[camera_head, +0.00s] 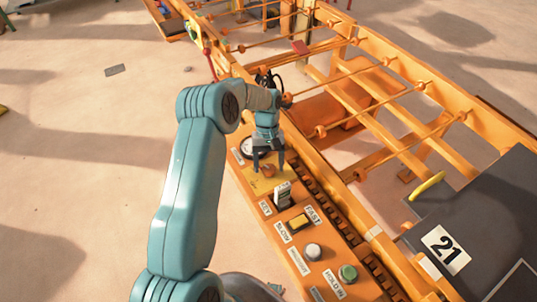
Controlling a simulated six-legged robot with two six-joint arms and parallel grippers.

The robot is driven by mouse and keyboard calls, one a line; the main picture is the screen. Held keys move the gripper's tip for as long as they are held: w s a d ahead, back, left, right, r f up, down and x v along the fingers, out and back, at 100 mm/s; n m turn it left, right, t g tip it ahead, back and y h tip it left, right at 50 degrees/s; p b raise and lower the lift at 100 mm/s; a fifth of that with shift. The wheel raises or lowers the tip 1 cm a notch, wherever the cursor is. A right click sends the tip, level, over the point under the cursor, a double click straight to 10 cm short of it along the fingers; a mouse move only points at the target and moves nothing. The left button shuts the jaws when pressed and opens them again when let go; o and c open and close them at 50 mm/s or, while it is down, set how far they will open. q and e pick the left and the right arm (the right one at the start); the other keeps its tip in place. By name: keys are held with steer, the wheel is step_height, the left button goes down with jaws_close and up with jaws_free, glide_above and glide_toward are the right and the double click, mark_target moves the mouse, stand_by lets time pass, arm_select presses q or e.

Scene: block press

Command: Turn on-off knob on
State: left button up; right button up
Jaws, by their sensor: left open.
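My left gripper (269,164) points down over the far part of the orange control panel (262,205). Its two fingers are apart. A small red-orange knob (268,171) on a yellow plate (266,184) shows at the fingertips, between or just below them. I cannot tell whether the fingers touch it. I cannot read a label that marks it as the on-off knob. My right gripper is not in view.
Nearer on the panel are a key switch (283,195), a yellow slow/fast switch (298,222), a white button (313,251) and a green button (348,272). A round gauge (249,149) lies just beyond the knob. An orange frame with rods (385,105) stands right.

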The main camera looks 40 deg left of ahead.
arm_select(q)
steer(key=p+v, duration=0.1)
steer(key=v, duration=1.5)
steer(key=shift+a+r, duration=0.1)
steer(key=shift+a, duration=0.05)
steer(key=shift+r, duration=0.1)
